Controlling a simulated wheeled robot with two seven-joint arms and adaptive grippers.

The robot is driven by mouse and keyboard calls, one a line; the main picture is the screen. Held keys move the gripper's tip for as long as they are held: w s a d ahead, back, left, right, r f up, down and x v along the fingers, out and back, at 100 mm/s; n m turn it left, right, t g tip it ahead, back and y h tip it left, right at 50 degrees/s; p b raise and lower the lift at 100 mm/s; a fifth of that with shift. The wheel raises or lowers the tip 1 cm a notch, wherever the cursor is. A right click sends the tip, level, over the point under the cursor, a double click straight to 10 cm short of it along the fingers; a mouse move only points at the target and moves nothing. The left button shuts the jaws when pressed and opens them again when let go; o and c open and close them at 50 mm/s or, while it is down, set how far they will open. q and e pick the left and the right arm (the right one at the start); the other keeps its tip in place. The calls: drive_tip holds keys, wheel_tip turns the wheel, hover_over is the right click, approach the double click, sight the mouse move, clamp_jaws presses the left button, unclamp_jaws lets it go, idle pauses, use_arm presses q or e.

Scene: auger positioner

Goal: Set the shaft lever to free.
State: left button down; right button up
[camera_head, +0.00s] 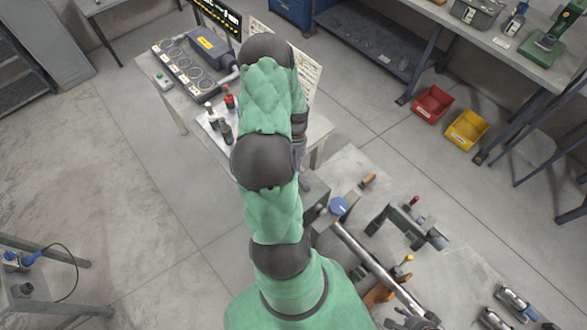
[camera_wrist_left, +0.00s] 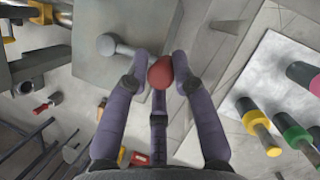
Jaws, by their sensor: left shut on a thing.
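A red ball knob (camera_wrist_left: 160,72) sits between the fingertips of my left gripper (camera_wrist_left: 161,68) in the left wrist view. A grey rod with a round end (camera_wrist_left: 106,44) runs toward it beside a grey flat face (camera_wrist_left: 130,25); it looks like the shaft lever, though its join to the knob is hidden. The left gripper is shut on the knob. In the head view my green arm hides the lever.
A table beyond my arm holds bottles (camera_head: 226,130) and a gauge box (camera_head: 185,70). Red (camera_head: 432,104) and yellow (camera_head: 466,130) bins stand on the floor.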

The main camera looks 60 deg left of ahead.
use_arm(q)
drive_tip(key=c, duration=1.1)
unclamp_jaws()
drive_tip(key=shift+d, duration=0.15)
drive_tip(key=shift+a+r, duration=0.25)
drive_tip(key=v, duration=1.1)
drive_tip(key=shift+r, duration=0.2)
drive_tip(key=shift+w, duration=0.1)
